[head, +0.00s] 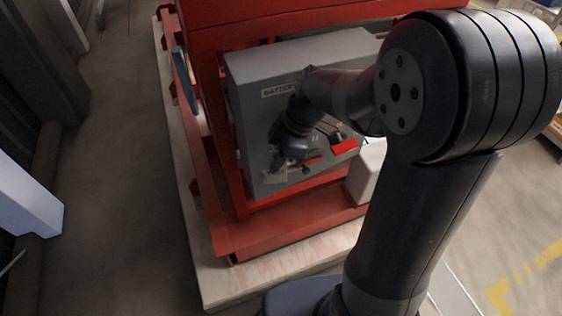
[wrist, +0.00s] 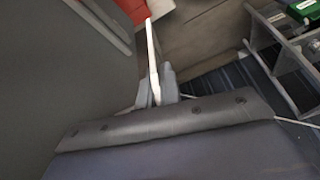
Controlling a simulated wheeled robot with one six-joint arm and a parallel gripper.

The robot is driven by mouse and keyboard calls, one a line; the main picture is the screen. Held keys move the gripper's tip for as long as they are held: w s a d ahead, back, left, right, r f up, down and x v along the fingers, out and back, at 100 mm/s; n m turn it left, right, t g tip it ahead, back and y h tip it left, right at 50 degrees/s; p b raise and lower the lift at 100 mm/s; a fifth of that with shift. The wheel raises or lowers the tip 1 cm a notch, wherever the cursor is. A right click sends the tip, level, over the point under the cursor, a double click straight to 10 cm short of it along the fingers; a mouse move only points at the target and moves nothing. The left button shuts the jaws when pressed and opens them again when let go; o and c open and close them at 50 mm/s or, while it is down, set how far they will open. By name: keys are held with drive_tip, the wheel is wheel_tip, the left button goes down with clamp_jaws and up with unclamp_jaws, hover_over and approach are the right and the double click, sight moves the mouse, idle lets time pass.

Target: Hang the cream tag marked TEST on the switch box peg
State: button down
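The grey switch box (head: 252,72), with a label starting "BATTERY", stands inside the red frame. It has a red handle (head: 344,147) on its front. My gripper (head: 283,172) is close in front of the lower left of that face. In the wrist view my gripper (wrist: 156,92) is shut on a thin pale tag (wrist: 152,50), seen edge-on. I cannot make out the peg clearly; my arm covers part of the box face.
The red frame (head: 240,238) stands on a pale plinth (head: 215,285). A white box (head: 367,172) sits right of the switch box. In the wrist view a grey panel (wrist: 60,80) is close on the left, and a rack with a green item (wrist: 304,10) is at the upper right.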

drive_tip(key=shift+w+a+t, duration=0.2)
drive_tip(key=shift+w+t, duration=0.3)
drive_tip(key=shift+w, duration=0.7)
drive_tip(key=c, duration=1.7)
unclamp_jaws()
drive_tip(key=shift+r, duration=0.1)
drive_tip(key=shift+c, duration=0.2)
drive_tip(key=shift+o, duration=0.2)
drive_tip(key=shift+r, duration=0.15)
drive_tip(key=shift+o, duration=0.8)
drive_tip(key=v, duration=0.9)
drive_tip(key=shift+s+d+r+g+p, duration=0.3)
drive_tip(key=shift+s+g+p, duration=0.05)
drive_tip(key=shift+g+p, duration=0.1)
drive_tip(key=shift+s+d+r, duration=0.25)
drive_tip(key=shift+r, duration=0.05)
drive_tip(key=shift+s, duration=0.1)
